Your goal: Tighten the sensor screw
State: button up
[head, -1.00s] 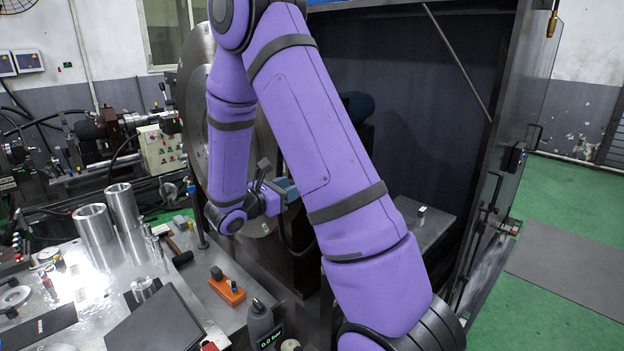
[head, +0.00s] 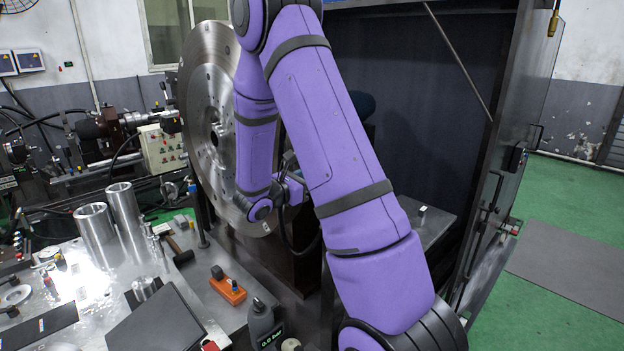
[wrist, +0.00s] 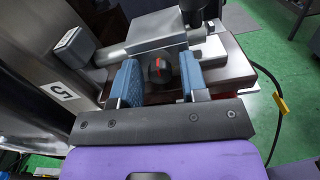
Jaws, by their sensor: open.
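My gripper (wrist: 159,82) is open in the wrist view, with one blue-padded finger on each side. A small dark round knob with a red mark (wrist: 157,69), which looks like the sensor screw, shows between the fingers. The fingers stand to its left and right, and I see no clear contact. The knob is at the near side of a grey metal block (wrist: 155,42). In the head view my purple arm hides most of the gripper and the knob.
A large steel disc (head: 200,115) stands left of my wrist. The bench (head: 205,290) holds metal cylinders, an orange block (head: 228,290) and a gauge (head: 264,325).

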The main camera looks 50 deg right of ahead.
jog(key=shift+a, duration=0.1)
jog(key=shift+a, duration=1.1)
jog(key=n, duration=0.6)
jog(key=shift+n, duration=0.4)
jog(key=shift+d, duration=0.1)
jog(key=shift+d, duration=1.15)
jog(key=shift+c, duration=0.2)
